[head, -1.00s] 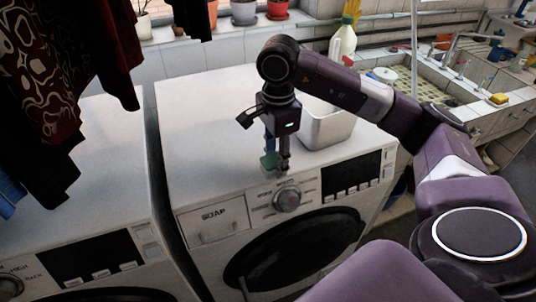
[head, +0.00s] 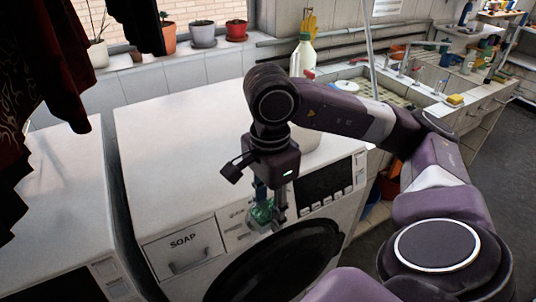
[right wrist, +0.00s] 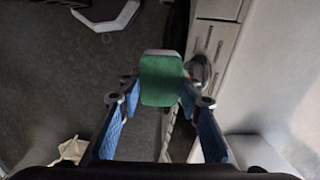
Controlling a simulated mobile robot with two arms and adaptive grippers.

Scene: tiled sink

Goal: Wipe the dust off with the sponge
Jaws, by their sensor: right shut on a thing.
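My right gripper (head: 268,212) is shut on a green sponge (head: 262,213). In the head view the sponge overlaps the front control panel of the middle washing machine (head: 175,140), over the knob area. I cannot tell whether it touches the panel. In the right wrist view the green sponge (right wrist: 161,80) sits between the blue-padded fingers of my right gripper (right wrist: 159,92), with the machine's panel to its right. The machine's white top shows faint greyish shading; I cannot tell whether that is dust. My left gripper is not in view.
A pale basin (head: 305,137) stands on the machine's top, partly behind my arm. A second washing machine (head: 62,190) stands at left, under hanging dark clothes (head: 35,110). A white bottle (head: 302,57) is behind. A tiled sink (head: 395,90) and yellow sponge (head: 455,100) are at right.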

